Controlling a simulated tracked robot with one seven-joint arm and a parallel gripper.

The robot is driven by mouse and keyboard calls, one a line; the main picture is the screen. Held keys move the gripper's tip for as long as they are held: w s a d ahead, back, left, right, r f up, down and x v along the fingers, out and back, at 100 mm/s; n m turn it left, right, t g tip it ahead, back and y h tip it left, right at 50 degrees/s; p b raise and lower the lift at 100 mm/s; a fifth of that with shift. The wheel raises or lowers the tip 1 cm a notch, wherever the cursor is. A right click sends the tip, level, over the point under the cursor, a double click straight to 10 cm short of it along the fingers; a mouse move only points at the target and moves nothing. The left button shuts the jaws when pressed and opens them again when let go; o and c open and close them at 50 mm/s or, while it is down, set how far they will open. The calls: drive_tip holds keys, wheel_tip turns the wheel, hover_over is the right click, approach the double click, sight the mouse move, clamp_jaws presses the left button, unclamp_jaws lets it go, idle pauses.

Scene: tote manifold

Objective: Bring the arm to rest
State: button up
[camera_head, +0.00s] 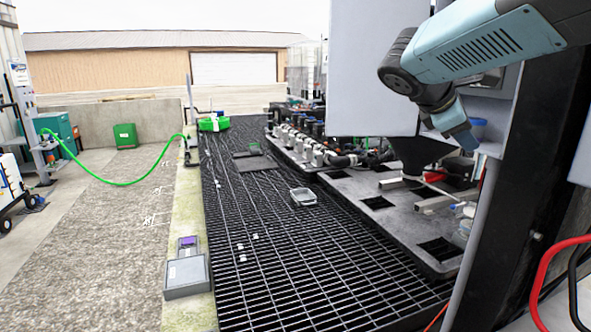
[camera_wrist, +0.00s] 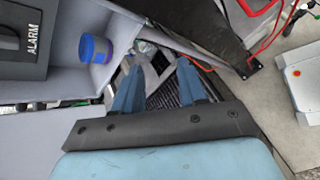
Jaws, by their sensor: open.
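My arm (camera_head: 480,45) reaches in from the upper right of the head view, bent at a dark joint. My gripper (camera_head: 461,133) hangs below that joint, pointing down beside the grey cabinet. In the wrist view my gripper (camera_wrist: 158,68) has its two blue fingers apart. No object shows held between them. Grating and part of the bench show beyond the fingers.
A blue-lidded jar (camera_wrist: 94,48) stands on a grey shelf left of the fingers. A black ALARM box (camera_wrist: 20,42) is at upper left. A grey bench with square holes (camera_head: 400,215) lies below my gripper. The grated floor (camera_head: 270,265) is mostly open.

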drive_tip(key=s+a+f+m+t+y, duration=0.1)
drive_tip(key=s+a+f+m+y, duration=0.8)
drive_tip(key=s+f+m, duration=0.3)
drive_tip(key=s+a+m, duration=0.1)
drive_tip(key=s, duration=0.1)
drive_tip(key=shift+s+a+f+m+t+y, duration=0.15)
drive_tip(key=shift+s+f+m+t+y, duration=0.15)
drive_tip(key=shift+s+f+y, duration=0.1)
